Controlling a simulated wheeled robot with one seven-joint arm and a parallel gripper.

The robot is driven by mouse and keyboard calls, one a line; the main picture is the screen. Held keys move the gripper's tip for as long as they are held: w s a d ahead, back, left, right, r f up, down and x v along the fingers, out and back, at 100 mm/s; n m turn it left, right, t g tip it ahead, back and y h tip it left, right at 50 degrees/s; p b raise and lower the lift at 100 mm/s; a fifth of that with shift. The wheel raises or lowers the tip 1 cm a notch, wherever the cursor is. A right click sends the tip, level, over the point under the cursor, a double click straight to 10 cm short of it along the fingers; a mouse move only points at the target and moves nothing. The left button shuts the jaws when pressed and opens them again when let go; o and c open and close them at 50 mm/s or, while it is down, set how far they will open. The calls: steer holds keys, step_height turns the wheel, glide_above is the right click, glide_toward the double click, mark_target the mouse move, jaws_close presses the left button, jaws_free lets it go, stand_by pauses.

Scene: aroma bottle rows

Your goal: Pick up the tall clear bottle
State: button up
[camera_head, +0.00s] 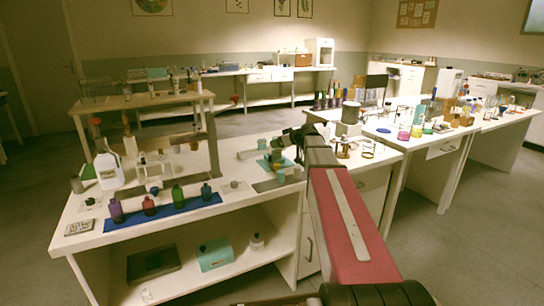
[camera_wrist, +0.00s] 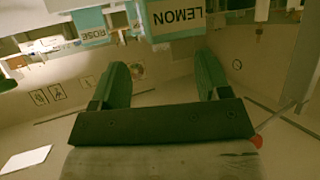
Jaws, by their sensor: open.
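I cannot single out the tall clear bottle with certainty. A large pale jug-like bottle (camera_head: 109,170) with a label stands at the left of the near bench, and a slim pale bottle (camera_head: 130,146) stands behind it. A row of small bottles stands on a blue mat (camera_head: 137,220): purple (camera_head: 116,211), red (camera_head: 149,206), green (camera_head: 178,194) and blue (camera_head: 206,191). My gripper (camera_wrist: 163,62) is open, with nothing between its green fingers. In the wrist view, upside down, teal-and-white boxes labelled LEMON (camera_wrist: 175,19) and ROSE (camera_wrist: 91,30) show beyond the fingers.
A post and raised shelf (camera_head: 140,102) rise behind the bottles. The bench at right (camera_head: 408,139) is crowded with glassware and bottles.

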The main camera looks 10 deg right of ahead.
steer(key=x, duration=0.5)
steer(key=shift+w+a, duration=0.1)
steer(key=shift+c, duration=0.3)
steer(key=c, duration=1.2)
steer(key=shift+c, duration=0.2)
steer(key=shift+r, duration=0.1)
